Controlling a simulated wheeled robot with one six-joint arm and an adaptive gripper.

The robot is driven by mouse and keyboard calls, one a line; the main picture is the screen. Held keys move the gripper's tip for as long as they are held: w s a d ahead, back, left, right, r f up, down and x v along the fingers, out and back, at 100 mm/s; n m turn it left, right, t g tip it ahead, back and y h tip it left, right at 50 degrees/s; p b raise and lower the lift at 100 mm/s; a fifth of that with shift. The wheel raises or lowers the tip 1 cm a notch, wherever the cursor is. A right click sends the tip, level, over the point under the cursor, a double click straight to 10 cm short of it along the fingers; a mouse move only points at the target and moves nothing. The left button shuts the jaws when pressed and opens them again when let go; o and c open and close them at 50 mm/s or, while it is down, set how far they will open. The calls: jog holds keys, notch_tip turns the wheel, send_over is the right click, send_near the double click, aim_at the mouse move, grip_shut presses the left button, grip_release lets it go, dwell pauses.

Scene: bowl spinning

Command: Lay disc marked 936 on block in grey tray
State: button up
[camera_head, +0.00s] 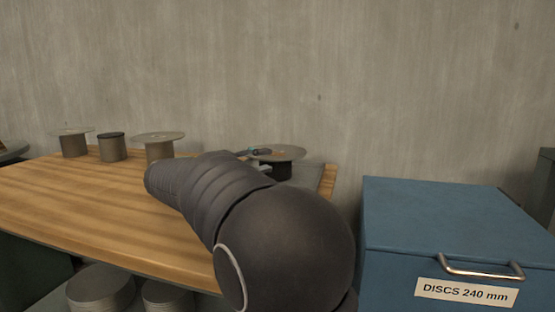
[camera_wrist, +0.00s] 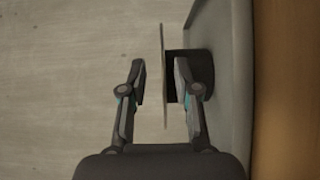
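A thin grey disc (camera_head: 285,153) lies flat on a dark block (camera_head: 275,170) at the right end of the table. The wrist view shows this disc (camera_wrist: 164,45) edge-on, against the face of the dark block (camera_wrist: 203,68). The block stands in the grey tray (camera_wrist: 232,60). My gripper (camera_wrist: 160,82) is open, one finger on each side of the disc's edge, with visible gaps to both. The finger on the block side overlaps the block in the picture. In the head view my gripper (camera_head: 256,153) is small beside the disc. No number on the disc is readable.
On the wooden table (camera_head: 90,205), two pedestals at the back left bear discs (camera_head: 72,131) (camera_head: 158,136); a dark-topped cylinder (camera_head: 111,147) stands between them. A blue cabinet (camera_head: 450,225) labelled DISCS 240 mm stands right. Round stacks (camera_head: 100,288) sit below the table. A wall is behind.

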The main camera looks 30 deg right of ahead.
jog(key=shift+s+a, duration=0.2)
jog(key=shift+a, duration=2.15)
jog(key=shift+s, duration=0.1)
